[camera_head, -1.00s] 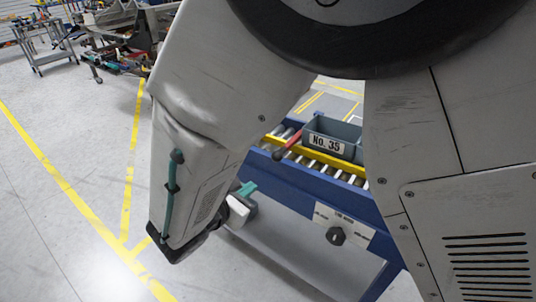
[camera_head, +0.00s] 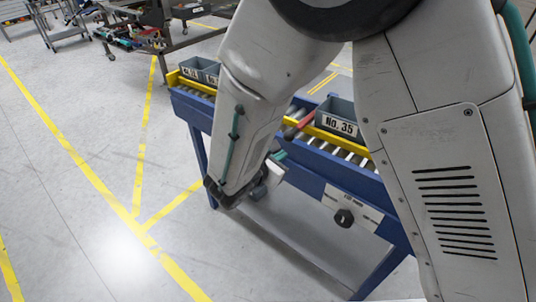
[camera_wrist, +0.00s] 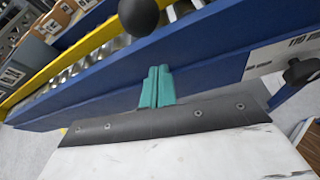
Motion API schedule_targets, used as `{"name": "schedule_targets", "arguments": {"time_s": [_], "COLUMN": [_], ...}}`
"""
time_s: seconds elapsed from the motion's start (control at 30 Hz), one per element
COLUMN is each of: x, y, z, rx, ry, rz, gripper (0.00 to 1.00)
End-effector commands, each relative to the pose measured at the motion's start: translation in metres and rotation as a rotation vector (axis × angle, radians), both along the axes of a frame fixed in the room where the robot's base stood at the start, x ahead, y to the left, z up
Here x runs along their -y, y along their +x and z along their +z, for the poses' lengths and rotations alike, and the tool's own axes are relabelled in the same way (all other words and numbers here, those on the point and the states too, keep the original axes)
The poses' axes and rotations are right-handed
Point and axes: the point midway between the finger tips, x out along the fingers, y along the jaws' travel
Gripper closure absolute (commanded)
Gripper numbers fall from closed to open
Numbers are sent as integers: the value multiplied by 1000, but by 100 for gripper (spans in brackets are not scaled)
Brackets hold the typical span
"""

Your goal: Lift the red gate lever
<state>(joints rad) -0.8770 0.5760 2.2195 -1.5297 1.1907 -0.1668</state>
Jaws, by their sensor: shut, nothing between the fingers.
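The red gate lever (camera_head: 300,126) slants up across the yellow rail of the blue roller conveyor in the head view, just left of the grey bin marked No. 35 (camera_head: 338,118). My arm hides part of the conveyor to the lever's left. My gripper (camera_head: 279,156) is low beside the conveyor's blue side, below the lever and apart from it. In the wrist view my teal gripper fingers (camera_wrist: 157,87) are together and empty in front of the blue side rail. A dark round knob (camera_wrist: 138,14) shows above them; I cannot tell for sure that it belongs to the lever.
The blue conveyor (camera_head: 325,170) has a yellow rail and a label plate with a black knob (camera_head: 344,217). Another grey bin (camera_head: 198,70) stands at its far left end. Carts and a workbench stand behind. The floor at left is clear, with yellow lines.

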Motion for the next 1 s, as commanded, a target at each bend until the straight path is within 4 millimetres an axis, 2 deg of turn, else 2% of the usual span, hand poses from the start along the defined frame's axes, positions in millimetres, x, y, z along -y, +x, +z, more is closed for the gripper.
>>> {"name": "schedule_targets", "arguments": {"time_s": [0.03,0.2,0.37,0.77,1.0], "x": [-1,3,4,4,0], "y": [-2,-4,-5,-6,-7], "z": [13,32,39,40,59], "rx": [6,5,3,0,-44], "ry": [7,6,4,7,48], "rz": [2,2,5,3,6], "gripper": [100,100,100,100,100]}}
